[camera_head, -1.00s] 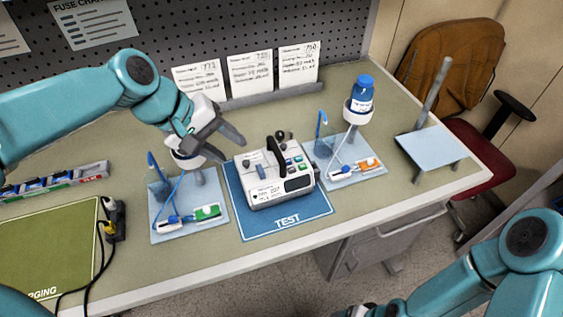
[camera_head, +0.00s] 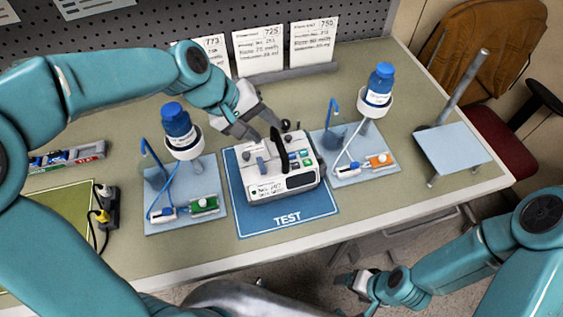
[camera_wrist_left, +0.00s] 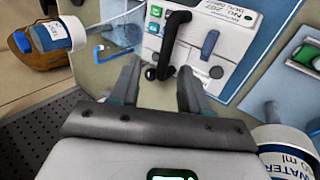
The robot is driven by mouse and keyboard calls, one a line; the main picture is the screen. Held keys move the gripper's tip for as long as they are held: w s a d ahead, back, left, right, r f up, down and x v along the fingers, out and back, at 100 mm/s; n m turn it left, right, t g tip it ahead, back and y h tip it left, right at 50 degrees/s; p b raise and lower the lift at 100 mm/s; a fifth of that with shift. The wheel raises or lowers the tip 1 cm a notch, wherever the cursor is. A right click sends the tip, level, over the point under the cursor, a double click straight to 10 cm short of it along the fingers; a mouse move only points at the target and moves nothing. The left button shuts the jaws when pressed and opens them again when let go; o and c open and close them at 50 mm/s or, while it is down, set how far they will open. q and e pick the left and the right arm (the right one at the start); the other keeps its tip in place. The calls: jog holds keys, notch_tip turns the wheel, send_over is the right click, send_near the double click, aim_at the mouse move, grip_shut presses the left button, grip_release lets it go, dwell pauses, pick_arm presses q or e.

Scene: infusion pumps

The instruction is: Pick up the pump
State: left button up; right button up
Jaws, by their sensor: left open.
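The pump (camera_head: 262,179) is a white box with coloured buttons, a dark display and a black handle (camera_head: 277,150) on top. It sits upright on the blue TEST mat (camera_head: 288,219). My left gripper (camera_head: 266,130) is open and empty, just behind and above the pump. In the left wrist view, the open fingers (camera_wrist_left: 158,88) point at the pump (camera_wrist_left: 205,30), and the black handle (camera_wrist_left: 168,48) appears between them, near the tips. I see no contact. My right gripper (camera_head: 352,280) is low, off the table's front edge, and its jaws are too small to read.
Blue bottles on stands flank the pump: one on the left (camera_head: 177,124), one on the right (camera_head: 381,82). Each has a pale tray with tubing. A small raised platform (camera_head: 452,149) stands at the right. Cards (camera_head: 258,51) lean at the back.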

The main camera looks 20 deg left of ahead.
aim_at(278, 142)
pick_arm(q)
jog(key=shift+s+d+f, duration=0.1)
jog(key=shift+d+f, duration=0.2)
jog(key=shift+f, duration=0.35)
jog(key=shift+d+f, duration=0.25)
jog(key=shift+f, duration=0.35)
jog(key=x, duration=0.5)
jog(key=shift+a+p, duration=0.15)
jog(key=shift+p, duration=0.25)
jog(key=shift+w+f, duration=0.2)
jog(key=shift+f, duration=0.15)
jog(key=shift+w, duration=0.15)
grip_shut()
jog(key=shift+r, duration=0.15)
